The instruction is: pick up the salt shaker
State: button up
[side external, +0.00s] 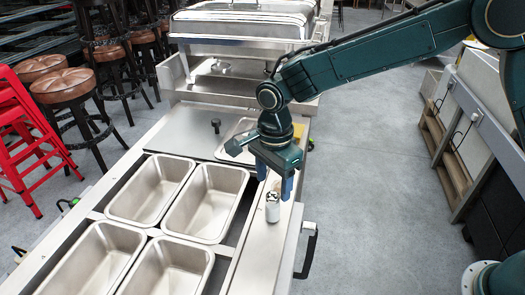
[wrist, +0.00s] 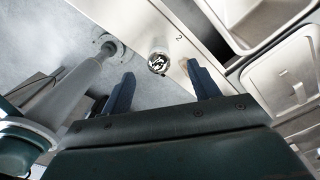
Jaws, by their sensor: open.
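The salt shaker (side external: 272,212), a small pale cylinder with a shiny metal top, stands upright on the narrow steel ledge (side external: 252,250) along the counter's right side. In the wrist view the shaker (wrist: 158,62) shows its shiny, dark-patched top just beyond the fingertips, between their lines. My gripper (side external: 276,180) points down with its two blue fingers apart and empty, above and slightly behind the shaker. In the wrist view my gripper (wrist: 161,76) also shows its fingers spread. I cannot tell whether a finger touches the shaker.
Several empty steel pans (side external: 205,205) sit in the counter left of the ledge. A yellow object (side external: 297,131) lies behind my gripper. A chafing dish (side external: 245,20) stands at the back. A black handle (side external: 308,250) sticks out on the right, over open floor (side external: 370,200).

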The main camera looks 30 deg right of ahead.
aim_at(273, 195)
jog(key=shift+f, duration=0.9)
jog(key=shift+f, duration=2.6)
jog(key=c, duration=1.1)
